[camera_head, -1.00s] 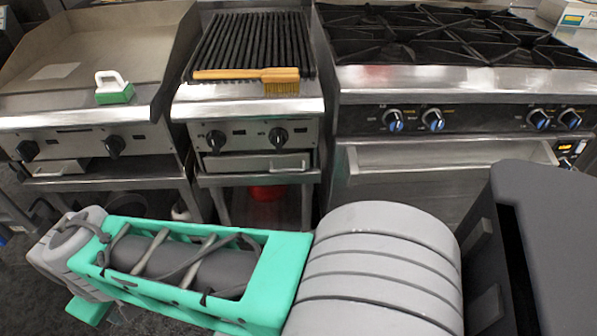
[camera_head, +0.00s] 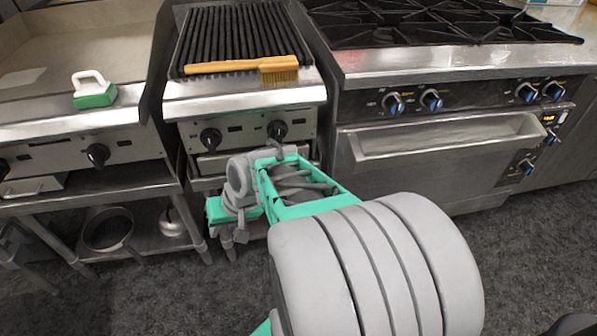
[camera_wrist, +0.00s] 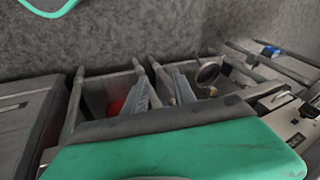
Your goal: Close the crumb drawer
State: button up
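A shallow metal drawer with a bar handle (camera_head: 32,187) sits under the griddle's knobs at the left of the head view. It appears to stand out slightly from the griddle's front. A second drawer (camera_head: 213,164) lies under the grill's knobs in the middle, mostly hidden behind my arm. I cannot tell from here how far out it is. My gripper (camera_head: 240,232) hangs low in front of the grill stand, below the knobs and right of the griddle's drawer. Its fingers are small and partly hidden, so its opening is unclear.
A range with an oven (camera_head: 440,160) stands at the right, its wide handle jutting out. A wooden brush (camera_head: 240,67) lies on the grill, and a green-based scrubber (camera_head: 94,93) on the griddle. Pots (camera_head: 107,229) sit on the lower shelf. Floor in front is clear.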

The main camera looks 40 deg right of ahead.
jog(key=w+d+f+m+t+b, duration=0.1)
jog(key=d+f+m+t+b, duration=0.15)
jog(key=d+m, duration=0.35)
jog(key=w+d+f+m+t+b, duration=0.1)
jog(key=d+m+t, duration=0.25)
jog(key=d, duration=0.45)
jog(key=s+d+r+m+t+h+b, duration=0.1)
jog(key=s+d+r+m+t+h, duration=0.1)
jog(key=d+m+t+h, duration=0.3)
jog(key=s+d+r+m+b, duration=0.1)
jog(key=s+d+m, duration=0.15)
jog(key=d, duration=0.35)
jog(key=r+b+x, duration=0.1)
jog(key=b+x, duration=0.1)
jog(key=x, duration=0.5)
jog(key=shift+w+d+f, duration=0.2)
jog(key=shift+f, duration=0.05)
grip_shut()
